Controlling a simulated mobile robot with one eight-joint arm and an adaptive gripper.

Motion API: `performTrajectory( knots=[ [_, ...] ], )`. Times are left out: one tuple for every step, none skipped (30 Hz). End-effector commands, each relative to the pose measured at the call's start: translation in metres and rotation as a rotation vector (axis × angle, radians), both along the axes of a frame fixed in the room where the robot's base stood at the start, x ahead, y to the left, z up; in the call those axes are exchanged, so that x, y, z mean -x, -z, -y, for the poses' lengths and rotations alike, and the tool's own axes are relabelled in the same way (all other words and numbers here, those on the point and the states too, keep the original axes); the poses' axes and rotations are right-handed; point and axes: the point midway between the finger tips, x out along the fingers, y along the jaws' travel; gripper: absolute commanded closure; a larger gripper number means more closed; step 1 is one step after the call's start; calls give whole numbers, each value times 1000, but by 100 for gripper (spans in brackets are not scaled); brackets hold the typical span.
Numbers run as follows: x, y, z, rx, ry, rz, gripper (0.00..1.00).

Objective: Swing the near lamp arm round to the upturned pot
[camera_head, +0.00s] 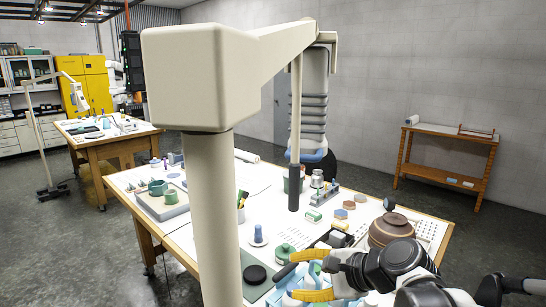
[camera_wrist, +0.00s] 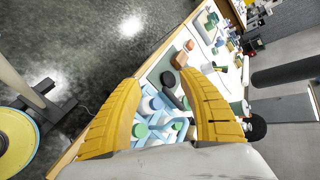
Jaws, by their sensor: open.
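The near lamp has a thick cream post (camera_head: 215,225) and a boxy cream arm (camera_head: 280,52) that reaches away to the right. A thin rod with a dark grip (camera_head: 294,187) hangs from the arm over the table. A dark cylinder (camera_wrist: 288,72) at the right of the wrist view looks like this grip. The brown upturned pot (camera_head: 388,230) sits on the table's right side, right of the hanging grip. My gripper (camera_head: 290,275) has its yellow fingers apart and empty, low over the near table side. It also shows in the wrist view (camera_wrist: 160,76).
The table (camera_head: 128,188) is crowded with small pots, blocks and tools, including a blue rack (camera_wrist: 165,128) below my fingers. A second lamp (camera_head: 70,78) stands by another bench at back left. A wooden shelf (camera_head: 445,132) stands by the right wall. Floor between them is clear.

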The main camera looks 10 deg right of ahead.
Motion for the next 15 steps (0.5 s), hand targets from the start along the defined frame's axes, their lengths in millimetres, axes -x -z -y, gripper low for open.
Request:
performTrajectory(
  knots=[
    [-19, -39, 11, -157, 80, -26, 51],
    [-28, -55, 17, -263, 124, -44, 51],
    [-41, -75, 26, -402, 178, -67, 51],
    [-48, -89, 34, -502, 212, -84, 51],
    [-54, -102, 41, -597, 240, -97, 51],
    [-62, -117, 51, -712, 270, -117, 51],
    [-66, -127, 59, -791, 288, -128, 51],
    [-69, -136, 65, -860, 300, -141, 51],
    [-73, -145, 74, -939, 313, -152, 51],
    [-75, -151, 79, -989, 320, -161, 51],
    [-76, -155, 84, -1031, 325, -167, 51],
    [-77, -160, 88, -1074, 328, -175, 51],
    [-78, -162, 90, -1098, 329, -180, 51],
    [-78, -163, 91, -1116, 329, -183, 51],
    [-80, -164, 92, -1130, 330, -187, 51]
  ],
)
